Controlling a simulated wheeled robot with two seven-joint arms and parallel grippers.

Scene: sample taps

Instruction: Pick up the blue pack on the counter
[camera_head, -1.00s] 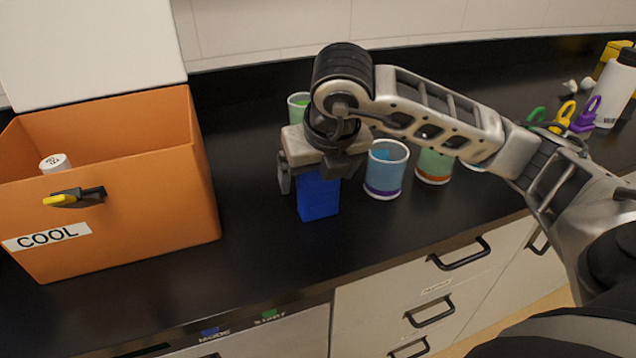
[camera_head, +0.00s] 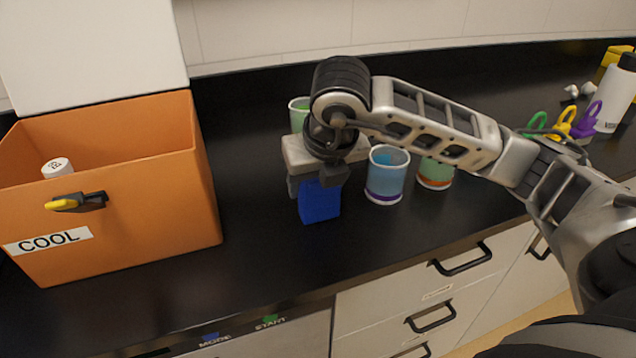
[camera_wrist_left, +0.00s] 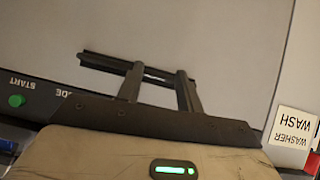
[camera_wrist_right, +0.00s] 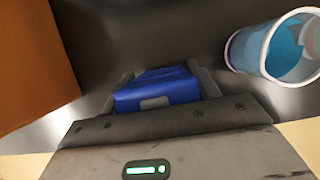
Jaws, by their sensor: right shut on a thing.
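The blue pack (camera_head: 319,203) stands upright on the black counter, to the right of the orange box. My right gripper (camera_head: 318,184) reaches down from above and is shut on its upper part. In the right wrist view the blue pack (camera_wrist_right: 156,90) sits between the two fingers of the right gripper (camera_wrist_right: 160,85). I cannot tell whether its base touches the counter. My left gripper is outside the head view.
The orange box (camera_head: 120,215) marked COOL, with its white lid raised, holds a white-capped bottle (camera_head: 57,168). A blue cup (camera_head: 387,176) stands close right of the pack, and an orange-banded cup (camera_head: 436,173) beyond it. Black counter (camera_head: 250,255) lies bare in front.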

